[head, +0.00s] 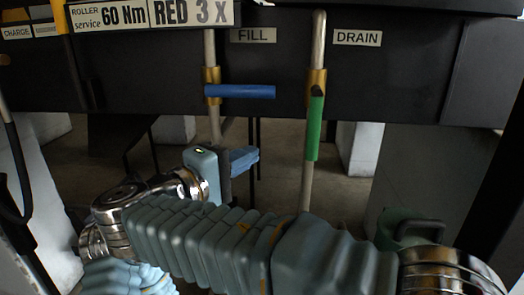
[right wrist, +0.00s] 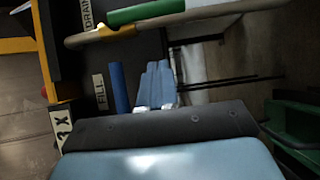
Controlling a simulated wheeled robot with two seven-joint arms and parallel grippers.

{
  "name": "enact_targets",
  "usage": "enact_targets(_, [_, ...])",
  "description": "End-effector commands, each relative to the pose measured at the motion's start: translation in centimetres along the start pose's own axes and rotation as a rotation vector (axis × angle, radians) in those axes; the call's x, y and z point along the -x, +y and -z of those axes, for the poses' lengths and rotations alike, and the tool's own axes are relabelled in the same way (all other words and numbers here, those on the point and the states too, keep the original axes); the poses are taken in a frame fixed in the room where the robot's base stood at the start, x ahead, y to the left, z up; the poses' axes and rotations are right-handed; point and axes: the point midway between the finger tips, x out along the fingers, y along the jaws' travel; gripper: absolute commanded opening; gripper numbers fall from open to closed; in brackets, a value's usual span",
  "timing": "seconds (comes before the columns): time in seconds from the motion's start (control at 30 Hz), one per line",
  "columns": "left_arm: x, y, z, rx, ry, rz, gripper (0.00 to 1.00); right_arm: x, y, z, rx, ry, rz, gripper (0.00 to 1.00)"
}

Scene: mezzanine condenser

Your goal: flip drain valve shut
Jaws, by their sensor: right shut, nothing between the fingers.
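The drain valve's green handle (head: 314,128) hangs down along its vertical pipe, below the brass valve body and beside the DRAIN label (head: 357,38). In the right wrist view the green handle (right wrist: 146,12) also lies along its pipe, at the top. My right gripper (head: 244,160) is shut and empty. It is below the fill valve's blue handle (head: 240,91) and left of the green handle, apart from it in the head view. Its fingers (right wrist: 155,86) show beside the blue handle (right wrist: 120,88) in the right wrist view. My left gripper is out of view.
The blue handle lies crosswise on the left pipe, under the FILL label (head: 253,35). A dark panel (head: 150,70) runs behind both pipes. A green container (head: 405,230) stands at lower right. My right arm crosses the foreground.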

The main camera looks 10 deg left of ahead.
Motion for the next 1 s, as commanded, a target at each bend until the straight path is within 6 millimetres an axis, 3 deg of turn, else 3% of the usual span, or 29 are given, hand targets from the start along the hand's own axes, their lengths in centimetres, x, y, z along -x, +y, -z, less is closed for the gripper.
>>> enact_targets(0.43, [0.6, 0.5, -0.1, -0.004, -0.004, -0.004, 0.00, -9.1, 0.0, -0.5, 0.000, -0.004, 0.002, 0.00])
enact_targets(0.7, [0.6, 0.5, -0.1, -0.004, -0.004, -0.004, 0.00, -11.1, 0.0, -2.6, 0.001, -0.001, 0.001, 0.00])
enact_targets(1.0, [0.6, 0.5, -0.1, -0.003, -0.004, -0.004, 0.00, -11.3, -0.1, -2.8, 0.001, 0.000, 0.001, 0.00])
